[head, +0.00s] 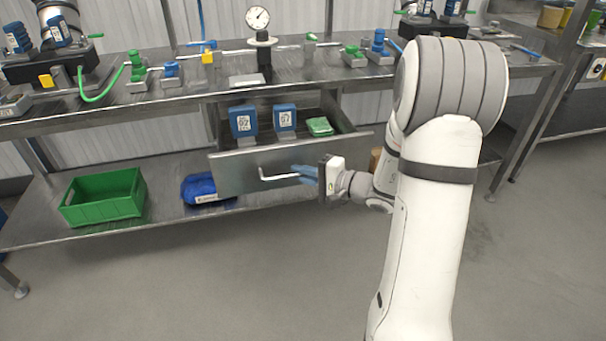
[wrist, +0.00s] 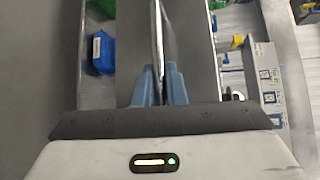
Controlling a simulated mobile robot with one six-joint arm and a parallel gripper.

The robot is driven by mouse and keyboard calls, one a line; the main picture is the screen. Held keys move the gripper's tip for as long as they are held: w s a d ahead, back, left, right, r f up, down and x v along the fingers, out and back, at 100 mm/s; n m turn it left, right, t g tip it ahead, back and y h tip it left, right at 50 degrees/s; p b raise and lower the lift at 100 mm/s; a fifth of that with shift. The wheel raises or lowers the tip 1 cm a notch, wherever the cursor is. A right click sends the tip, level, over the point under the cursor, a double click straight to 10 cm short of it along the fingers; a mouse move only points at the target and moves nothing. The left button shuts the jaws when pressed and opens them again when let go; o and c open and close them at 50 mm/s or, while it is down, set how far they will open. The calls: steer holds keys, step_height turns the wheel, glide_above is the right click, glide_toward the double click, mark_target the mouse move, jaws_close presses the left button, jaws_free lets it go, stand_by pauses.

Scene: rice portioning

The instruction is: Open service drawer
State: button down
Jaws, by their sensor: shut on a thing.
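The service drawer (head: 235,174) is a grey metal drawer under the workbench, and it stands pulled out, with its inside showing from above. Its bar handle (head: 277,177) runs across the front. My gripper (head: 303,174) is at the right part of this handle, its blue fingers shut on it. In the wrist view the handle (wrist: 157,45) rises between the two blue fingertips (wrist: 159,82).
A green crate (head: 103,198) and a blue bag (head: 199,188) sit on the lower shelf. The bench top (head: 200,88) above holds a dial gauge (head: 258,18), valves and fittings. The floor in front is clear.

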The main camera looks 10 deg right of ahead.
steer(key=shift+a, duration=0.1)
steer(key=c, duration=1.5)
jaws_free()
steer(key=v, duration=0.8)
steer(key=shift+p, duration=0.4)
steer(key=s+a+r+n+g+h+p, duration=0.2)
steer(key=s+a+r+n+g+p, duration=0.5)
steer(key=s+a+r+g+p, duration=0.45)
steer(key=s+d+r+n+t+h+p, duration=0.1)
steer(key=s+d+r+h+p, duration=0.1)
steer(key=s+r+h+p, duration=0.2)
steer(key=s+d+r+n+t+h+p, duration=0.1)
steer(key=s+d+r+n+h+p, duration=0.1)
steer(key=r, duration=0.7)
steer(key=s+d+h+p, duration=0.1)
steer(key=s+h+p, duration=0.1)
steer(key=h+p, duration=0.1)
steer(key=shift+r+t+h, duration=0.35)
steer(key=shift+h, duration=0.05)
